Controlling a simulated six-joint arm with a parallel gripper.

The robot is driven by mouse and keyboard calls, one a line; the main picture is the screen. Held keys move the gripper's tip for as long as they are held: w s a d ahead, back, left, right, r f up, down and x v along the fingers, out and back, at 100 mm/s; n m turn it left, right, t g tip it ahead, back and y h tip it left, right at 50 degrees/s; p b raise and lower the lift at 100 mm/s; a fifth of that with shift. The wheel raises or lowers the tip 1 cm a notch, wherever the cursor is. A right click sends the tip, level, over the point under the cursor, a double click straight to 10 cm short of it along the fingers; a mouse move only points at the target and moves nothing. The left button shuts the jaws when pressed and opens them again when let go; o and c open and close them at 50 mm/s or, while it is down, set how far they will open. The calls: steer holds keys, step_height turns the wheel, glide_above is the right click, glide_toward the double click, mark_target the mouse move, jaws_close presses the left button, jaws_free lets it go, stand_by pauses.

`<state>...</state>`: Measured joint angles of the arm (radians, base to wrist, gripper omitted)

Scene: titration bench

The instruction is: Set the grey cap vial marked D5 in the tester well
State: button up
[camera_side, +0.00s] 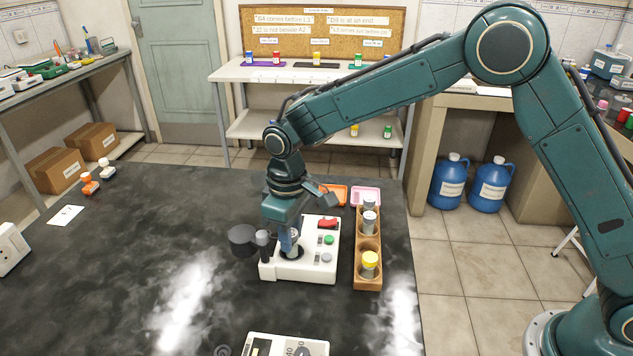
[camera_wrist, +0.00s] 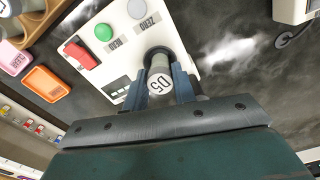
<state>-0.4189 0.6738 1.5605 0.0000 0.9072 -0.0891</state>
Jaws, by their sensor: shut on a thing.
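My gripper (camera_wrist: 160,88) is shut on the grey cap vial marked D5 (camera_wrist: 158,82); the D5 label on its cap faces the wrist camera. In the side view my gripper (camera_side: 290,243) points down over the left part of the white tester (camera_side: 322,268). The vial stands at the dark-rimmed tester well (camera_side: 292,254), and its lower end appears to be inside the rim. How deep it sits cannot be told. The tester also shows in the wrist view (camera_wrist: 88,80), with a red switch and green and grey buttons.
Orange (camera_side: 334,193) and pink (camera_side: 366,195) trays lie behind. The table's left side is mostly clear.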

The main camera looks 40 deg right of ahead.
steer(key=shift+f, duration=0.9)
stand_by(0.9)
steer(key=o, duration=1.3)
steer(key=shift+r, duration=0.15)
steer(key=shift+r, duration=2.85)
